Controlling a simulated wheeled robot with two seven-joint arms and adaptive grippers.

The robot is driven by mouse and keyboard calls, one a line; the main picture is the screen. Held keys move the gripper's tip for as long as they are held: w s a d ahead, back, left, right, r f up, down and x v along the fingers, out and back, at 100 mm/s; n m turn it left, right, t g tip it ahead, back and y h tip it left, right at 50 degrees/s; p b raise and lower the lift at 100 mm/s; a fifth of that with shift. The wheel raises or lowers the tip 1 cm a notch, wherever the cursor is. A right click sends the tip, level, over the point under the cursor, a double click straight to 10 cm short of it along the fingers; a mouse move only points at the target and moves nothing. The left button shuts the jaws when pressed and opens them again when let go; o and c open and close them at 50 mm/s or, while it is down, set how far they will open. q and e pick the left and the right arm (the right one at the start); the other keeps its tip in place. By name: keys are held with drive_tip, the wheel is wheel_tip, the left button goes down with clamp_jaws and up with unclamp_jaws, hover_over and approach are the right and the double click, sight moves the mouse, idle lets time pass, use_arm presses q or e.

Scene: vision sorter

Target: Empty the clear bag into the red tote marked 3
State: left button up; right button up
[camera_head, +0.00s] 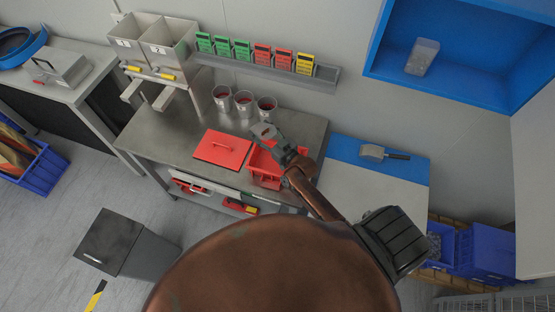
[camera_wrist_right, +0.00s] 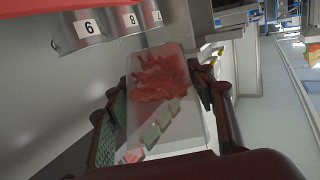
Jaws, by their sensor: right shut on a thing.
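The clear bag (camera_wrist_right: 160,95) is between the two fingers of my right gripper (camera_wrist_right: 155,115) in the wrist view. In the head view my right gripper (camera_head: 283,147) is shut on the bag (camera_head: 263,131), at the back edge of an open red tote (camera_head: 264,176) on the steel bench. My arm covers part of the tote, and no number 3 is readable on it. My left gripper is not in view.
A red lid (camera_head: 222,148) lies left of the tote. Three metal cups (camera_head: 244,99) stand behind; the wrist view shows cups marked 6 (camera_wrist_right: 86,28), 8 and 7. Grey bins (camera_head: 155,42) marked 1 and 2 stand back left. A scoop (camera_head: 372,152) lies on the right-hand table.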

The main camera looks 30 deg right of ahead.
sight(267, 128)
drive_tip(key=shift+r+t+b, duration=0.9)
drive_tip(key=shift+r+b, duration=0.25)
drive_tip(key=shift+b, duration=0.95)
drive_tip(key=shift+f+t+y+b, duration=0.3)
drive_tip(key=shift+t+b, duration=0.4)
drive_tip(key=shift+b, duration=2)
drive_tip(key=shift+r, duration=0.45)
drive_tip(key=shift+s+d+r+t+b, duration=0.1)
drive_tip(key=shift+s+r+t+b, duration=0.2)
drive_tip(key=shift+r, duration=0.3)
drive_tip(key=shift+s+d+r+t+b, duration=0.1)
drive_tip(key=shift+s+r+t+b, duration=0.15)
drive_tip(key=shift+r, duration=0.3)
drive_tip(key=shift+s+r+t+b, duration=0.25)
drive_tip(key=shift+r+t, duration=0.1)
drive_tip(key=shift+r, duration=0.55)
drive_tip(key=shift+s+r+t+y+b, duration=0.1)
drive_tip(key=shift+r+t+y+b, duration=0.2)
drive_tip(key=shift+r+t+b, duration=0.8)
drive_tip(key=shift+s+r+t+b, duration=0.15)
drive_tip(key=shift+r+t+b, duration=0.25)
drive_tip(key=shift+r, duration=0.5)
drive_tip(key=shift+s+r+t+b, duration=0.1)
drive_tip(key=shift+r+t+b, duration=0.1)
drive_tip(key=shift+r+b, duration=0.5)
drive_tip(key=shift+r, duration=0.3)
